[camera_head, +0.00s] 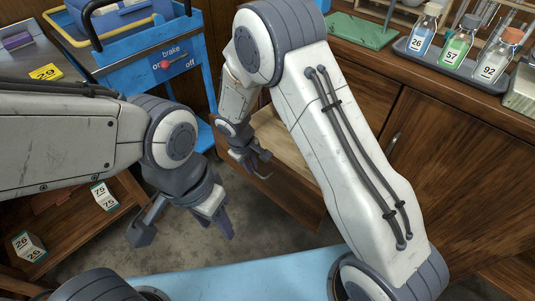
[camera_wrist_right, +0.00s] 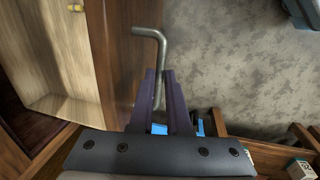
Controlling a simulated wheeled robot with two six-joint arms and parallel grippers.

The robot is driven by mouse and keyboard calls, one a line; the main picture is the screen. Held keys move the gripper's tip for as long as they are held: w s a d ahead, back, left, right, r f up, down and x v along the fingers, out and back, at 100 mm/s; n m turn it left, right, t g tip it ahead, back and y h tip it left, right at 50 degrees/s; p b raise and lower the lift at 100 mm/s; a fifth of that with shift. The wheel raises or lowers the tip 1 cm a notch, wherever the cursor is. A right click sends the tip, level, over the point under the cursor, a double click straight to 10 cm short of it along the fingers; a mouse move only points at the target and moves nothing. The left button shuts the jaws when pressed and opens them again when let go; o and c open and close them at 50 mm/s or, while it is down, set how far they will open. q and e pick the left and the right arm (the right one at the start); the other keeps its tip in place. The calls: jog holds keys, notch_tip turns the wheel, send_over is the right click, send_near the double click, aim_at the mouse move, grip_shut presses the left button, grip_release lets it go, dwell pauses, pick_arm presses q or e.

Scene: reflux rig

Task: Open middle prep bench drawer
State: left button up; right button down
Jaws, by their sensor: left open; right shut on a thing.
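The prep bench drawer is pulled out, with its pale wood interior (camera_head: 285,135) showing beside my right arm. In the right wrist view its pale inside (camera_wrist_right: 50,50) lies left of the brown drawer front (camera_wrist_right: 122,60). A bent metal bar handle (camera_wrist_right: 152,34) stands off that front. My right gripper (camera_head: 252,163) is at the front; its purple fingers (camera_wrist_right: 160,80) are closed around the handle. My left gripper (camera_head: 184,232) is open and empty over the floor, left of and apart from the drawer. My right arm hides part of the drawer and bench.
A blue cart (camera_head: 150,60) with a brake label stands at the back left. A tray (camera_head: 480,76) of labelled bottles and a green stand base (camera_head: 362,30) sit on the bench. A low shelf with numbered boxes (camera_head: 104,196) is at left. Grey floor (camera_head: 120,232) is clear between.

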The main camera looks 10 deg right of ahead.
jog(key=s+a, duration=0.4)
jog(key=a, duration=0.1)
jog(key=shift+s+a, duration=0.2)
jog(key=shift+a, duration=0.2)
jog(key=c, duration=0.9)
grip_release()
jog(key=r+p, duration=0.1)
jog(key=r, duration=0.2)
jog(key=s+a+r, duration=0.1)
jog(key=r, duration=0.3)
jog(key=r+p, duration=0.1)
jog(key=r, duration=0.2)
jog(key=shift+s+a+r+p, duration=0.15)
jog(key=shift+a+p, duration=0.1)
jog(key=shift+p, duration=0.1)
